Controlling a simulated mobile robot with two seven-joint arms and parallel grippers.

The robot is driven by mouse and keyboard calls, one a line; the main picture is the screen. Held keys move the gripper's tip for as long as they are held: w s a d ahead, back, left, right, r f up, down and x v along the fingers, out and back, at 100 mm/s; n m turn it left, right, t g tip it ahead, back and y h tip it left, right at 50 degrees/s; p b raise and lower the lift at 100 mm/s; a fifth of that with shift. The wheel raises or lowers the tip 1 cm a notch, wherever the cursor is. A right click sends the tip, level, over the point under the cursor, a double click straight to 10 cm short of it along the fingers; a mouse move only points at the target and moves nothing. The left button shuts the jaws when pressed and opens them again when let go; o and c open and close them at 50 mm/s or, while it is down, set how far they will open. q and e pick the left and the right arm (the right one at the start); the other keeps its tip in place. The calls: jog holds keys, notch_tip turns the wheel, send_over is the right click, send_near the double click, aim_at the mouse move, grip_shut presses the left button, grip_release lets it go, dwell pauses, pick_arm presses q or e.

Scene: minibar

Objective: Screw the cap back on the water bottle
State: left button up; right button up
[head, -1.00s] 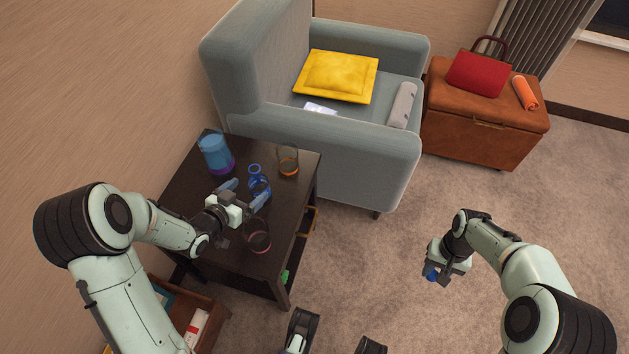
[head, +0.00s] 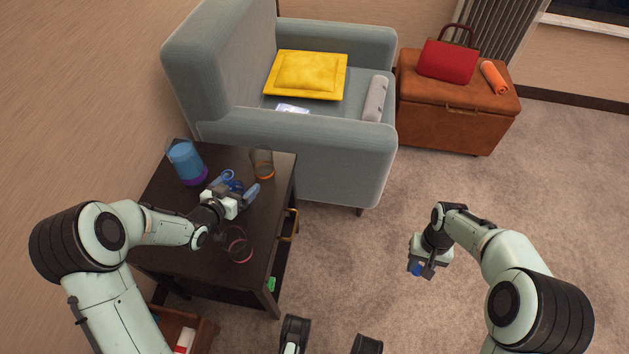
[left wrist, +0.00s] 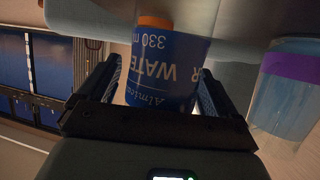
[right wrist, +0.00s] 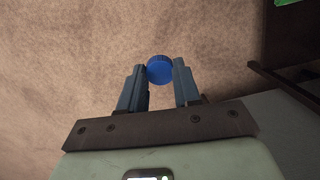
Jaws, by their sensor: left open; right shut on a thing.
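The blue water bottle (head: 233,186) is on the dark side table (head: 190,240), partly hidden by my left gripper in the head view. In the left wrist view its labelled body (left wrist: 165,70) lies between the two fingers. My left gripper (head: 235,190) is open with a finger on either side of the bottle. Small gaps seem to show, but contact is hard to judge. My right gripper (head: 418,270) is shut on the blue cap (right wrist: 160,69), which shows between its fingertips. It holds the cap above the carpet, well right of the table.
A blue tumbler with a purple base (head: 186,163) and an orange-based glass (head: 262,164) stand near the bottle. A pink-ringed glass (head: 238,246) is at the table's front. A grey armchair (head: 330,140) stands behind. The carpet between table and right arm is clear.

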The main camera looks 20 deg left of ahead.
dwell(0.3)
pick_arm(q)
jog(key=c, duration=1.1)
jog(key=shift+r, duration=0.1)
